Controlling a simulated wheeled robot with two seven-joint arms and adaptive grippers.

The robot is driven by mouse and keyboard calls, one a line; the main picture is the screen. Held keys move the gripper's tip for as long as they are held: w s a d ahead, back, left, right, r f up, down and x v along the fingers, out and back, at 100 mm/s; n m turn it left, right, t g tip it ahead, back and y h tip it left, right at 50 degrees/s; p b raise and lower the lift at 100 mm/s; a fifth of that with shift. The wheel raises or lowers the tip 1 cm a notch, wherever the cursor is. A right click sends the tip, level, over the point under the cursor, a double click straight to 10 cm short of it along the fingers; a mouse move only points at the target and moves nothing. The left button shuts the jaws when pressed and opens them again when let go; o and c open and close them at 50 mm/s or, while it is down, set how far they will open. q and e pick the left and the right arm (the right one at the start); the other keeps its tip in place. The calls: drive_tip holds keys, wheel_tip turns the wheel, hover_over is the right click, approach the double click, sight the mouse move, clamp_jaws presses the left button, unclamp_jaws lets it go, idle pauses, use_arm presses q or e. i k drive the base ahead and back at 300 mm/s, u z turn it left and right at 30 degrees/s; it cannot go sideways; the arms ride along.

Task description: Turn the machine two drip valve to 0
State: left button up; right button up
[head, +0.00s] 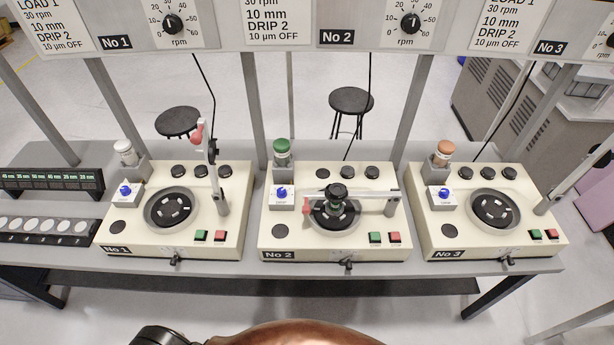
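Machine two (335,245), labelled No 2, stands in the middle of the bench. A white box at its left rear carries a blue knob (281,192), which looks like its drip valve. The knob's setting and scale marks are too small to read. A green-capped bottle (282,150) stands just behind the box. Machine two's arm lies across its round plate, over a green and black piece (337,198). Neither of my grippers is in view.
Machine one (135,240) and machine three (500,245) stand on either side with similar blue knobs. A grey bench (230,267) carries them. Grey posts and an overhead panel with dials (410,23) stand behind. Two stools (351,100) are beyond the bench.

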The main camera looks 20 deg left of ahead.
sight(281, 192)
drive_tip(key=u, duration=0.2)
drive_tip(key=i, duration=0.65)
drive_tip(key=u, duration=0.5)
